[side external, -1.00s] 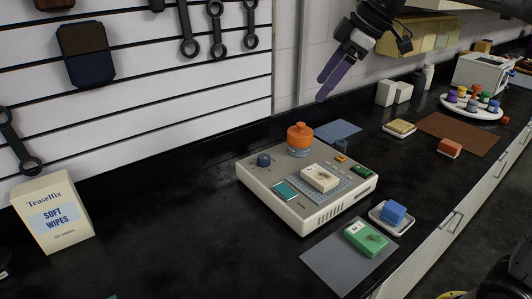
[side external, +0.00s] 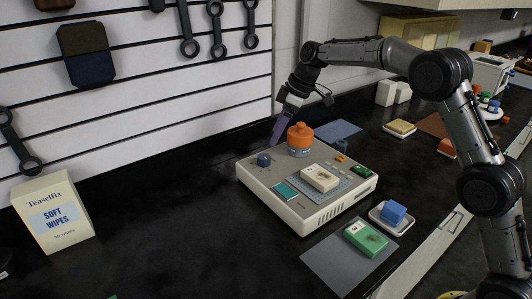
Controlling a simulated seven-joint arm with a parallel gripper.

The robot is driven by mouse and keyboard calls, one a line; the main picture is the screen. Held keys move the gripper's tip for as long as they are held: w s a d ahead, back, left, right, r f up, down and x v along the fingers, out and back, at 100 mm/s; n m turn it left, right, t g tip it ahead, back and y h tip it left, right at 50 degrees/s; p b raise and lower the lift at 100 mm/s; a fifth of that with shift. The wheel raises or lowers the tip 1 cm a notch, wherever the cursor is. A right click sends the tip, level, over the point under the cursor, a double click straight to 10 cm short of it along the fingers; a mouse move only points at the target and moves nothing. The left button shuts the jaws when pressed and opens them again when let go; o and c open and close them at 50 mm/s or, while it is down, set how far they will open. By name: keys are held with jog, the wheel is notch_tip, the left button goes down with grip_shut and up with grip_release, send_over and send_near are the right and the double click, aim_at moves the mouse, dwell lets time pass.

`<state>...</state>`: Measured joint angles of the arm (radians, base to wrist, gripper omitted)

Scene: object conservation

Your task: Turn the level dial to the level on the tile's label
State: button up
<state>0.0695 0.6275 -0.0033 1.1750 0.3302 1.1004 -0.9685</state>
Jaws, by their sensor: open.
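The cream device (side external: 322,207) stands on the black counter. A dark blue round dial (side external: 264,159) sits at its back left corner; its pointer and marks are too small to read. A cream tile (side external: 320,178) with a brown mark lies on the device's top. A green tile (side external: 368,240) lies on a grey mat (side external: 325,262) in front; its white label carries a small mark that may be a 3. My gripper (side external: 278,134), with purple fingers pointing down, is open above and slightly right of the dial, apart from it.
An orange-capped jar (side external: 300,140) stands at the device's back edge, close to my gripper. A blue sponge (side external: 394,212) sits on a white dish at the right. A wipes box (side external: 52,213) stands at the far left. The counter left of the device is clear.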

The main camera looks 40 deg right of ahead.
aim_at(264, 156)
jog(key=x, duration=0.8)
jog(key=shift+f, duration=0.1)
grip_shut()
